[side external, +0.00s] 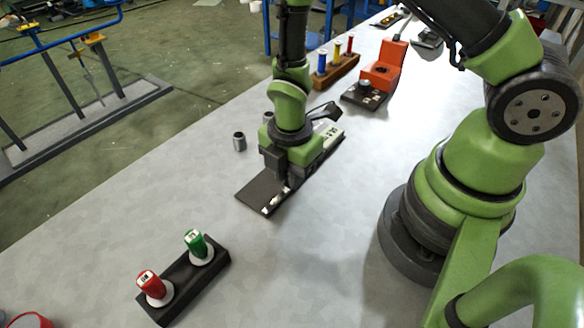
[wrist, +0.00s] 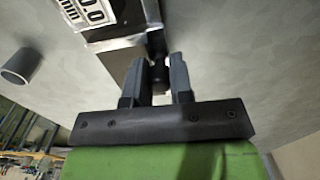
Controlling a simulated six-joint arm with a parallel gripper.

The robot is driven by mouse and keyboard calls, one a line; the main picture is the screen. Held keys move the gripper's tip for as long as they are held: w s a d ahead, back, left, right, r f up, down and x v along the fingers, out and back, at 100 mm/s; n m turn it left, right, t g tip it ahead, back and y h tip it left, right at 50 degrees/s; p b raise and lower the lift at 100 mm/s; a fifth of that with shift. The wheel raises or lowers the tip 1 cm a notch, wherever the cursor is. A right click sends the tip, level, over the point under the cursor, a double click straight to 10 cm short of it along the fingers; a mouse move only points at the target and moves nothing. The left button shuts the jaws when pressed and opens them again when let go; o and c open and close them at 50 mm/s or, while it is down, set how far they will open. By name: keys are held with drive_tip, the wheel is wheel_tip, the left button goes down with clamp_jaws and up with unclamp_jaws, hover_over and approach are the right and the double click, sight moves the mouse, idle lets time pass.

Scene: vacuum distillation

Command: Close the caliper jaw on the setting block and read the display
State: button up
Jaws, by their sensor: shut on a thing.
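The caliper lies on a dark board (side external: 258,190) in the middle of the bench. Its pale body with the display (side external: 333,132) shows behind my gripper. In the wrist view, part of the display (wrist: 88,12) shows "mm" and zeros, cut off by the frame edge. My gripper (side external: 278,180) points down over the board. In the wrist view, my gripper's fingers (wrist: 161,78) are shut on a small dark part of the caliper (wrist: 158,72). Small light metal pieces (side external: 273,202) lie at the board's near end. I cannot tell which is the setting block, or whether the jaw touches it.
A grey cylinder (side external: 239,141) stands left of the board, and another is partly hidden behind my gripper. An orange device (side external: 384,70) and a wooden rack (side external: 338,72) stand behind. Bench between is clear.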

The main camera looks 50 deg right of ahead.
drive_tip(key=shift+d, duration=0.55)
drive_tip(key=shift+w+d, duration=0.1)
drive_tip(key=shift+d, duration=0.9)
idle(1.7)
drive_tip(key=o, duration=0.8)
drive_tip(key=shift+r, duration=3.5)
drive_tip(key=shift+r, duration=0.1)
